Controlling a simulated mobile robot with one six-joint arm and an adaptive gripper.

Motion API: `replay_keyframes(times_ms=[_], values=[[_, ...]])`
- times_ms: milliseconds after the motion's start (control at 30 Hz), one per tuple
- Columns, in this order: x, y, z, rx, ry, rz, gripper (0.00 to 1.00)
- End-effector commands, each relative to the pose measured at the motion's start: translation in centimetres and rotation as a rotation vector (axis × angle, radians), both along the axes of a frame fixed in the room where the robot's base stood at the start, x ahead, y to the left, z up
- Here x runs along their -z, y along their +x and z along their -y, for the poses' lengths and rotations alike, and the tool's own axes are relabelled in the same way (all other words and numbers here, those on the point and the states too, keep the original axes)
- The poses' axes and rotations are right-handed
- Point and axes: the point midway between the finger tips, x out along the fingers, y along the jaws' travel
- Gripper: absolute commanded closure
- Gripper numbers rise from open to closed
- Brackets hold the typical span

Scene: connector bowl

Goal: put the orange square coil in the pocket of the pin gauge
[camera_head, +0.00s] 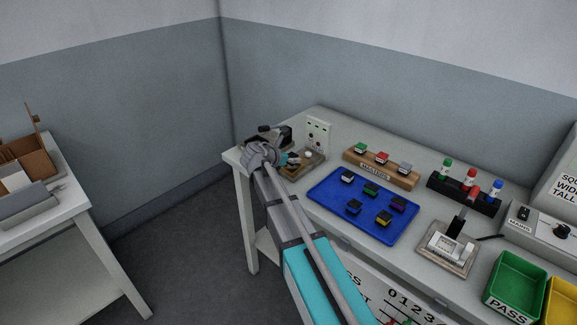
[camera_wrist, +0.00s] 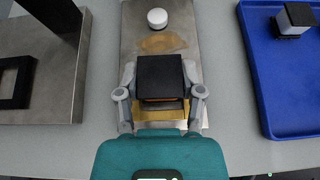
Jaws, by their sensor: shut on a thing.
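My gripper (camera_wrist: 160,97) is shut on the orange square coil (camera_wrist: 160,75), one finger on each side. The coil shows a black square top with a thin orange band below it. It is over a steel plate (camera_wrist: 138,30) with a white round knob (camera_wrist: 157,18), which looks like the pin gauge. A brass-coloured part (camera_wrist: 160,112) shows just below the coil; I cannot tell whether the coil is seated in it or above it. In the head view my gripper (camera_head: 285,160) is at this plate (camera_head: 312,163), and the coil is not clear there.
A metal stand with a black square frame (camera_wrist: 15,88) is left of the plate. The blue tray (camera_wrist: 290,120) with several coloured blocks is to the right. A wooden rack (camera_head: 375,174) stands behind the tray. A socket panel (camera_head: 319,132) stands behind the plate.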

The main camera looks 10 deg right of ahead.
Motion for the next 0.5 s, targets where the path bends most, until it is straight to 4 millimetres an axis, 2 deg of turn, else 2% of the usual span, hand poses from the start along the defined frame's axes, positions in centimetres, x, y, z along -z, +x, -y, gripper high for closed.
replay_keyframes(times_ms=[33,133,500], values=[[0.78,-0.01,0.00,0.000,0.000,0.000,0.97],[1.18,0.00,0.00,0.000,0.000,0.000,0.97],[1.21,-0.01,0.01,0.000,0.000,0.000,0.97]])
